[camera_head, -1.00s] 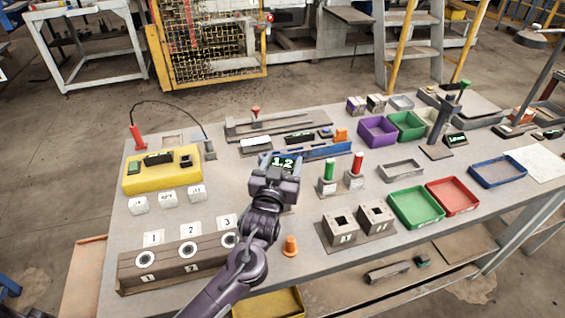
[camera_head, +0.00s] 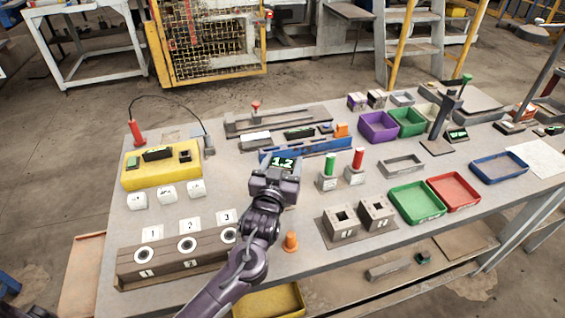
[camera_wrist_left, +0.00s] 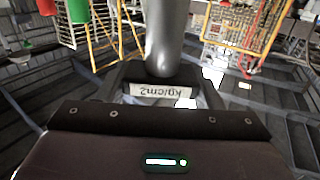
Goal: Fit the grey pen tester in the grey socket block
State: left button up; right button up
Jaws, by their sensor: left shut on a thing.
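My left gripper (camera_head: 277,172) is shut on the grey pen tester, above the middle of the table. A dark display with green digits reading 1.2 (camera_head: 283,162) shows at the gripper's tip. In the left wrist view, the tester's smooth grey barrel (camera_wrist_left: 165,40) rises between the jaws, with an upside-down kg/cm2 label (camera_wrist_left: 160,91) below it. I cannot tell where its tip is. I cannot pick out the grey socket block with certainty; the gripper hides part of the table. Just right of the gripper, a green pen (camera_head: 330,162) and a red pen (camera_head: 358,157) stand upright in grey bases. My right gripper is not in view.
A long block with ringed holes (camera_head: 187,245) is at left front. A green tray (camera_head: 416,202) and a red tray are to the right. A blue rail (camera_head: 318,146) lies behind.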

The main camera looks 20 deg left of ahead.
pick_arm(q)
jog(key=shift+f, duration=0.4)
jog(key=o, duration=1)
jog(key=shift+s, duration=0.1)
jog(key=shift+s+f+b, duration=0.15)
jog(key=shift+s+b, duration=0.2)
jog(key=shift+s, duration=0.05)
jog(key=s+b, duration=0.1)
jog(key=s, duration=0.5)
jog(key=shift+s+d+r, duration=0.2)
jog(key=shift+s+d, duration=0.05)
jog(key=shift+s, duration=0.15)
